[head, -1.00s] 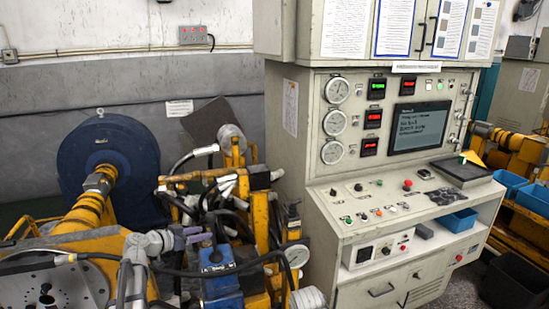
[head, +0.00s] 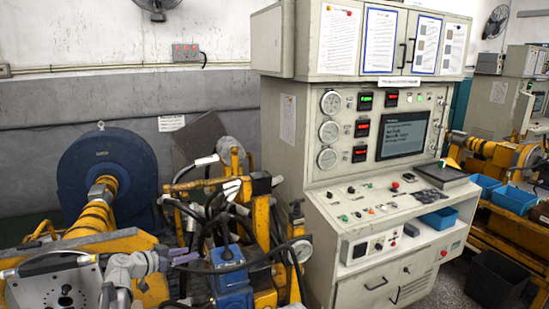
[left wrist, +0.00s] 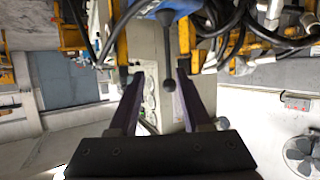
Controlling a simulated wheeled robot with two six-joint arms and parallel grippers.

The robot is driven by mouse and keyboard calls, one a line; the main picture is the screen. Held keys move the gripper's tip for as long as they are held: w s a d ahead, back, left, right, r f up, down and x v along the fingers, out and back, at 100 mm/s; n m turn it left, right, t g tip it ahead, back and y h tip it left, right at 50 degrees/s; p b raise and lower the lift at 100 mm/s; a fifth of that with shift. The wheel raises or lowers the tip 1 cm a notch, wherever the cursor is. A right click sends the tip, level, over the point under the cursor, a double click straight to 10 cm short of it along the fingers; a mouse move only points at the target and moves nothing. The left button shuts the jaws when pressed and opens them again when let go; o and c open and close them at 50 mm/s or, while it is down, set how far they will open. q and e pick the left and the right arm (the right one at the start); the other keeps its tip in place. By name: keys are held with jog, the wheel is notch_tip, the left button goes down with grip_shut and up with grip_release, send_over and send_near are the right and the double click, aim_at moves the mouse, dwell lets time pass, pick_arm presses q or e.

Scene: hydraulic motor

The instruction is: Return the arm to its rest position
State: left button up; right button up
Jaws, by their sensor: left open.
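My left gripper (head: 186,257) is at the lower left in the head view, just left of the blue hydraulic unit (head: 232,282). In the left wrist view its two purple-dark fingers (left wrist: 158,78) stand apart with no object clamped between them. A grey lever with a round dark knob (left wrist: 168,86) shows beyond and between the fingertips. It extends from the blue unit (left wrist: 180,8) at the top of that view; whether it touches a finger is hard to tell. My right gripper is in neither view.
Yellow frames and black hoses (head: 208,195) crowd the area around the gripper. A pressure gauge (head: 300,250) stands right of the blue unit. A large blue disc (head: 110,170) is behind. The beige control cabinet (head: 390,220) fills the middle right, with blue bins (head: 512,198) beyond.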

pick_arm(q)
jog(key=s+d+f+g+y, duration=0.1)
jog(key=s+d+f+g, duration=0.4)
jog(key=d, duration=0.5)
jog(key=s+d+f+g+y, duration=0.1)
jog(key=s+d+f+g, duration=0.3)
jog(key=s+d, duration=0.5)
jog(key=s+d+f+n+g+y, duration=0.1)
jog(key=s+d+f+y, duration=0.1)
jog(key=s, duration=0.6)
jog(key=s+d+f+n+g+y, duration=0.1)
jog(key=s+f+n+y, duration=0.1)
jog(key=s+y, duration=0.3)
jog(key=s, duration=0.3)
jog(key=shift+d+f+g, duration=0.3)
jog(key=shift+d+f, duration=0.05)
jog(key=shift+d, duration=0.05)
